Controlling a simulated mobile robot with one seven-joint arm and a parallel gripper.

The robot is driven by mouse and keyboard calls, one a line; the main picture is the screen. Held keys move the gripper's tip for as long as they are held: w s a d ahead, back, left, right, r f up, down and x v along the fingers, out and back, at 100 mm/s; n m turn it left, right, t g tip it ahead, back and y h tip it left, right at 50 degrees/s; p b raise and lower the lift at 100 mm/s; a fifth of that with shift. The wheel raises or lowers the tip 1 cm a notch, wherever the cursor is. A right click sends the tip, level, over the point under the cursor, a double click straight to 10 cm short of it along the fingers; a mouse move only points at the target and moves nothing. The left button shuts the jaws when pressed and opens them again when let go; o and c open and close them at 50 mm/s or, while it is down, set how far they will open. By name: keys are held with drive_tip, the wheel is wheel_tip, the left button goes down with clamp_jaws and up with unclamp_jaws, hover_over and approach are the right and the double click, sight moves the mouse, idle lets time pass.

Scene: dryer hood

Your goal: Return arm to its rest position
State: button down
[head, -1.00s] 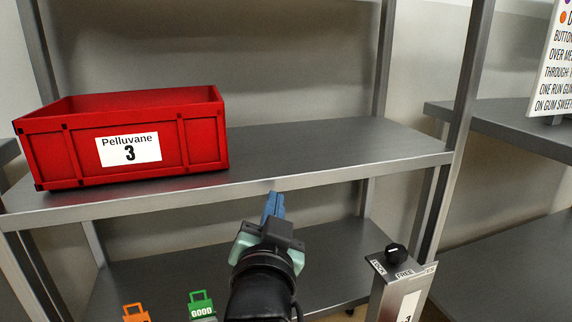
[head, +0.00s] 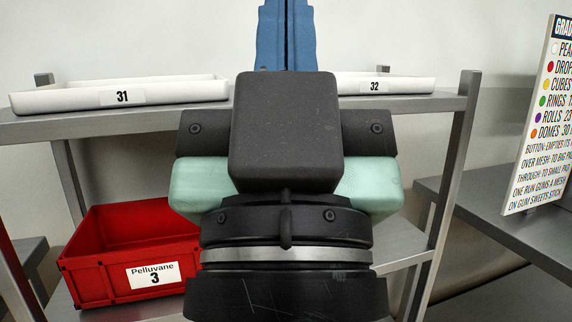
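My gripper (head: 286,35) is large in the middle of the head view, raised upright close to the camera. Its two blue fingers point up, side by side with only a thin dark line between them, and nothing shows between them. The fingertips are at the top edge of the picture. My wrist and gripper body hide the middle of the shelf unit behind.
A red crate (head: 88,280) labelled Pelluvane 3 stands on the lower shelf at left. White trays labelled 31 (head: 60,100) and 32 (head: 415,86) sit on the top shelf. A sign board (head: 530,140) stands on a grey shelf at right.

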wheel_tip(320, 180, up, 22)
drive_tip(key=p, duration=2)
drive_tip(key=shift+r, duration=0.15)
